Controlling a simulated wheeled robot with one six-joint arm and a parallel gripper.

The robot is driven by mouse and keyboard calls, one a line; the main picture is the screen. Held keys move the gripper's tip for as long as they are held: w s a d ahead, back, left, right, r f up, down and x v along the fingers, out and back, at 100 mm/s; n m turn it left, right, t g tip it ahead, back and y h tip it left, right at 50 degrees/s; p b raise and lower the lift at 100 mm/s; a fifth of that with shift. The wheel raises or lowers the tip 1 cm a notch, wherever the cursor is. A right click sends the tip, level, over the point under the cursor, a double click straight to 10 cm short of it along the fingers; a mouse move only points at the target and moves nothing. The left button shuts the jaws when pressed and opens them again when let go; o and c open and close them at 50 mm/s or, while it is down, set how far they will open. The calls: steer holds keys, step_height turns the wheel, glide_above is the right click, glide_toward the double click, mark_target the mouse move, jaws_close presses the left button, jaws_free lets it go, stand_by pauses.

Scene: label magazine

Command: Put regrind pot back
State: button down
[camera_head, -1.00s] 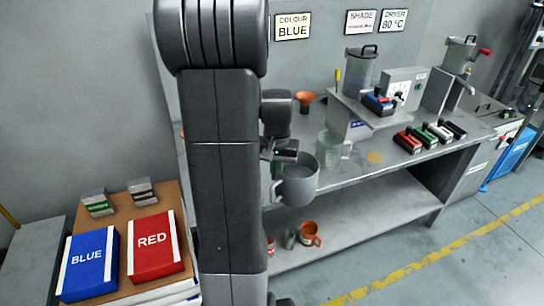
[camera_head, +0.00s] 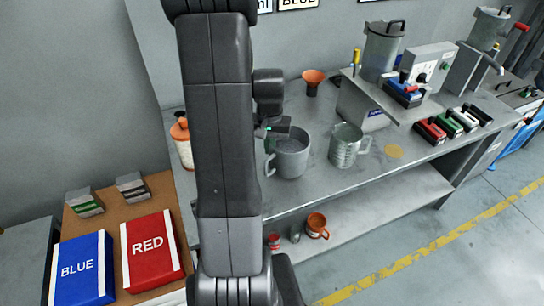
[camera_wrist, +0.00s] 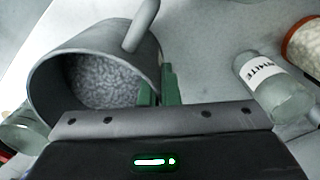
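The regrind pot is a grey pot (camera_head: 291,158) with a side handle. In the wrist view the pot (camera_wrist: 48,85) holds pale grey pellets. My gripper (camera_head: 272,140) is at the left side of the pot's rim in the head view. In the wrist view its green fingers (camera_wrist: 157,86) close on the pot's wall, one inside and one outside. The pot looks nearly upright over the bench top (camera_head: 330,195); I cannot tell whether it touches it.
A clear measuring jug (camera_head: 345,147) stands right of the pot. An orange funnel (camera_head: 313,80) is behind. A bottle labelled WHITE (camera_wrist: 266,82) and an orange-topped jar (camera_wrist: 306,48) stand near. An orange mug (camera_head: 317,226) sits on the lower shelf (camera_head: 375,205).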

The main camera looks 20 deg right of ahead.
steer(key=shift+f, duration=2.15)
steer(key=shift+f, duration=0.15)
steer(key=c, duration=2.1)
jaws_free()
steer(key=shift+f, duration=0.1)
steer(key=o, duration=0.4)
step_height(320, 180, up, 12)
steer(key=shift+r, duration=0.25)
steer(key=shift+f, duration=0.1)
step_height(320, 180, down, 12)
steer(key=shift+r, duration=0.75)
